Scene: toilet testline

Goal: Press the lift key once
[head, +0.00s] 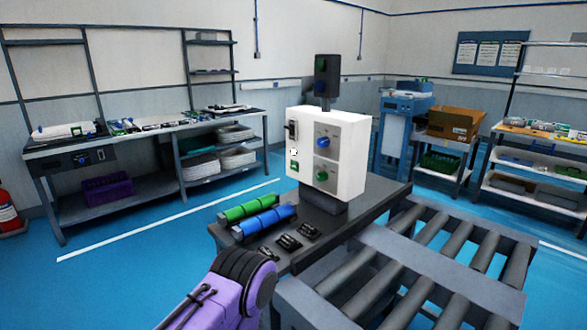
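A white control box (345,155) stands upright on the dark bench end by the roller conveyor. Its front has a blue knob (323,142) above a green knob (322,176). Its narrow left side carries a black switch (291,131), a small white round part (293,152) and a green key (294,168). Several small black keys (287,242) sit on the bench top in front of the box. No label is readable, so I cannot tell which one is the lift key. A purple arm link of mine shows at the bottom, but neither gripper is in view.
A green cylinder (246,208) and a blue cylinder (263,222) lie on the bench's left edge. The roller conveyor (440,260) fills the lower right. A dark post (326,80) rises behind the box. A workbench (150,150) stands back left; blue floor between is clear.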

